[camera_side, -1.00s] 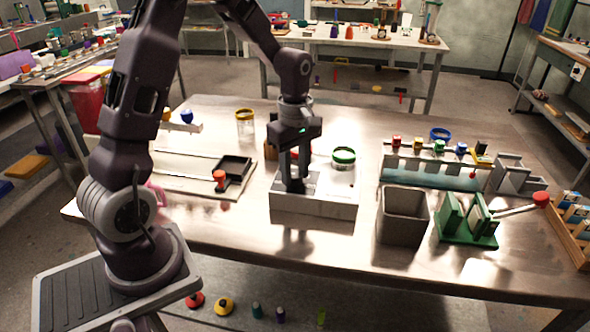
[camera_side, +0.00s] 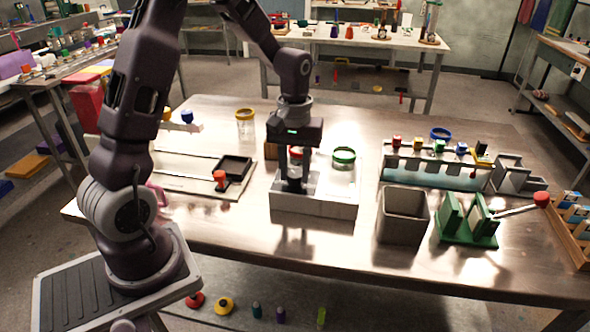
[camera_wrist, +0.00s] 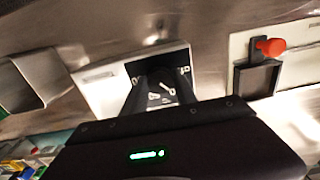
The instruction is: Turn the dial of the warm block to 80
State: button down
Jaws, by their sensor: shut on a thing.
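The warm block (camera_side: 330,207) is a low white box near the middle of the steel table. Its dial lies under my gripper (camera_side: 293,185), which points straight down with its fingers closed on it. In the wrist view the white block (camera_wrist: 95,82) shows behind my gripper (camera_wrist: 160,95), and the dark dial (camera_wrist: 160,82) with white marks sits between the fingertips. I cannot read the number the dial is set to. My gripper hides much of the dial and the block's top in the side view.
A grey square bin (camera_side: 403,215) stands right of the block, with a green press (camera_side: 468,222) and its red-ended lever beyond. A board with a black tray (camera_side: 235,168) and red knob lies left. Jars with a green lid (camera_side: 344,156) and yellow lid (camera_side: 245,125) stand behind.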

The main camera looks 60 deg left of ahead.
aim_at(295, 173)
jog(key=m, duration=1.2)
jog(key=shift+m, duration=0.4)
jog(key=m, duration=0.6)
jog(key=shift+a, duration=0.1)
jog(key=m, duration=0.6)
jog(key=shift+w+m, duration=0.1)
jog(key=shift+m, duration=0.3)
jog(key=c, duration=1)
grip_release()
notch_tip(295, 173, up, 7)
jog(key=shift+r, duration=0.1)
